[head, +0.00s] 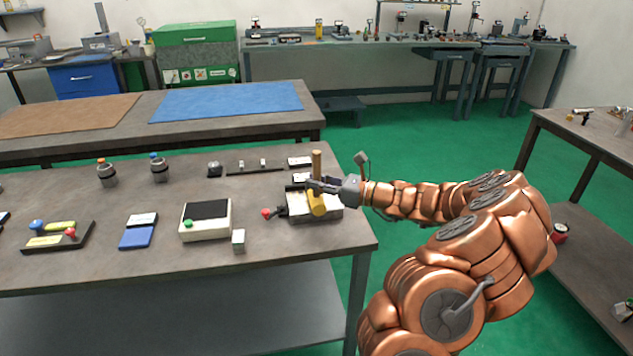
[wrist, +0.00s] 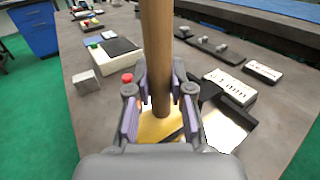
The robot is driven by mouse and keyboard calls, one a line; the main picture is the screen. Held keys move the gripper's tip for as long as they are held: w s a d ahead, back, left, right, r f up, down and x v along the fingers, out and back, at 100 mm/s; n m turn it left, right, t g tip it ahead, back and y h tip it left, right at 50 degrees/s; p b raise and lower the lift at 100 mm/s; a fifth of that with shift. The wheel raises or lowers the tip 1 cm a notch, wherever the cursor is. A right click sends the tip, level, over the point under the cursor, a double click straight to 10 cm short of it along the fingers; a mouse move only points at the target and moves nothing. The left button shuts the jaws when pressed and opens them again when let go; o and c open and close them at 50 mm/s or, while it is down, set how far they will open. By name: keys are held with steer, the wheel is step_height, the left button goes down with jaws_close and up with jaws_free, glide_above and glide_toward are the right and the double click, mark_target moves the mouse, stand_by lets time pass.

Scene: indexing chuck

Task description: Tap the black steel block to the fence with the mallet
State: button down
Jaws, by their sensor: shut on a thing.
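My gripper (head: 318,187) is shut on the mallet, with its fingers on both sides of the wooden handle (head: 317,162). The handle stands roughly upright, and the yellow head (head: 316,206) is below the fingers. In the wrist view the gripper (wrist: 160,92) grips the handle (wrist: 156,45), with the yellow head (wrist: 158,127) low between the fingers. The head is over or beside a pale plate fixture (head: 328,214) near the table's right edge; contact cannot be told. Dark parts (wrist: 210,90) show beside the fingers. I cannot tell which is the black steel block or the fence.
A red knob (head: 266,213) is left of the fixture. A small pale cube (head: 238,240) and a white box with a black top (head: 206,220) stand farther left. Labelled plates (wrist: 230,86) and a dark rail (head: 255,167) lie behind. The table front is mostly clear.

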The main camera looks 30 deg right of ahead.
step_height(320, 180, up, 6)
steer(key=s+a+p, duration=0.1)
steer(key=s+p, duration=0.1)
steer(key=p, duration=0.2)
steer(key=shift+s+r, duration=0.25)
steer(key=shift+a, duration=0.1)
stand_by(0.5)
